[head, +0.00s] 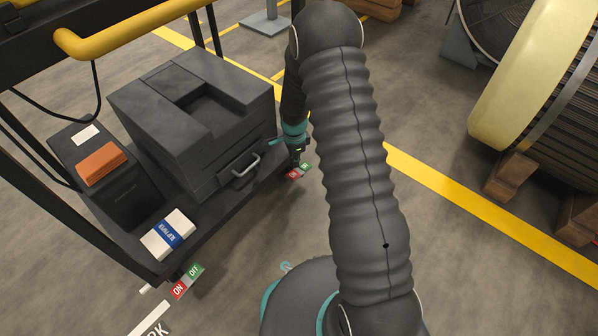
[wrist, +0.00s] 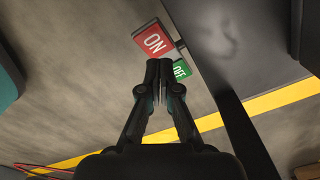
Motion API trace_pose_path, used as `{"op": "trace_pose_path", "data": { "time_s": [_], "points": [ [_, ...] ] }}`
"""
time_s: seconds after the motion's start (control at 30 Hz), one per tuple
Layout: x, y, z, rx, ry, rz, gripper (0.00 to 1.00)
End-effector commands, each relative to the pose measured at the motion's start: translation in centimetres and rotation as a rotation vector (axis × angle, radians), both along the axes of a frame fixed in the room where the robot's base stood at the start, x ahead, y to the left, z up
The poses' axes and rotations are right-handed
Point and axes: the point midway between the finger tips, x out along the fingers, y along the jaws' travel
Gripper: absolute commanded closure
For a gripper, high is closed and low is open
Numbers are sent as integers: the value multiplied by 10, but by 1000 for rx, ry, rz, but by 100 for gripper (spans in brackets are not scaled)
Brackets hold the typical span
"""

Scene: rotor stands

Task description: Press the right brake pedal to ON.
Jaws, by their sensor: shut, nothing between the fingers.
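The right brake pedal (head: 294,174) is a small plate at the cart's lower right corner, with a red ON half and a green OFF half. In the wrist view its red ON half (wrist: 152,41) shows plainly, and its green OFF half (wrist: 181,69) is partly hidden by my fingertips. My gripper (wrist: 166,66) is shut and empty, its tips overlapping the pedal's near edge, by the green half. In the head view my gripper (head: 298,157) points down just above the pedal. I cannot tell whether the tips touch it.
The left brake pedal (head: 187,281) is at the cart's near corner. The cart's deck carries a dark grey case (head: 195,120), a black box with an orange block (head: 101,164) and a white-and-blue packet (head: 168,234). A large drum (head: 545,95) stands right. Floor beside the pedal is clear.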

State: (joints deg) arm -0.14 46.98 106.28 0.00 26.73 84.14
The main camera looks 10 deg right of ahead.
Motion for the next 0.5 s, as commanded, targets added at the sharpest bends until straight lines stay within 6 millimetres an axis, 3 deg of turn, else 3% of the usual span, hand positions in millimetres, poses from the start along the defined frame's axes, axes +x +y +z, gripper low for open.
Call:
{"op": "trace_pose_path", "data": {
  "time_s": [0.5],
  "points": [
    [0, 0, -6, 0, 0, 0, 100]
  ]
}}
